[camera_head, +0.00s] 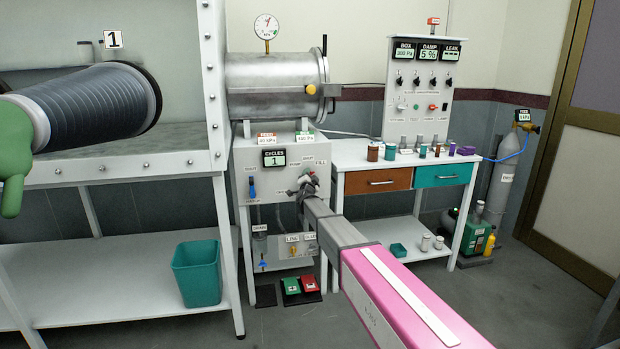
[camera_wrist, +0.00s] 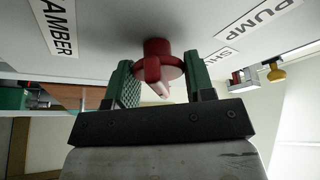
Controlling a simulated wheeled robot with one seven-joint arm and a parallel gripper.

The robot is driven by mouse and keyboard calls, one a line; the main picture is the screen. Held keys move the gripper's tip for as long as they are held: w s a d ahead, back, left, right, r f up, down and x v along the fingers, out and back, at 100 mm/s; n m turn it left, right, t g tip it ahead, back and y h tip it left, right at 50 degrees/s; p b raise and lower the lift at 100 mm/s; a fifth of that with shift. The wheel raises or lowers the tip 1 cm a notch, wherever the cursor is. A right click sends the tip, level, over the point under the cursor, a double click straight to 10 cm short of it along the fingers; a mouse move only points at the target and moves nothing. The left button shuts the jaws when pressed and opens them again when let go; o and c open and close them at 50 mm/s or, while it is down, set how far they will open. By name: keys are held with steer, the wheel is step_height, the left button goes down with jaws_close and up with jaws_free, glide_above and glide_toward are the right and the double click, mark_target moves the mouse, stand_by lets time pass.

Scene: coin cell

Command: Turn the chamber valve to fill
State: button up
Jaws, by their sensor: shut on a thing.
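The chamber valve is a red knob with a pale-tipped pointer (camera_wrist: 154,70) on the light panel in the wrist view. My gripper (camera_wrist: 159,62) has its two green fingers on either side of the knob and is shut on it. The pale tip points down and slightly right in the wrist view. In the head view my gripper (camera_head: 304,184) reaches the front of the valve cabinet (camera_head: 245,170) and hides most of the valve. A "FILL" label shows just right of it. In the wrist view, labels reading "AMBER" and "PUMP" are partly cut off.
A steel chamber (camera_head: 270,85) with a gauge sits on the cabinet. A glove box with a black glove sleeve (camera_head: 90,105) is at left. A side table (camera_head: 345,155) with jars stands right. Red and green pedals (camera_head: 300,287) are on the floor below, near a teal bin (camera_head: 197,272).

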steer(key=o, duration=0.9)
steer(key=shift+s, duration=0.1)
steer(key=v, duration=1)
steer(key=shift+s+f, duration=0.15)
steer(key=shift+s, duration=0.15)
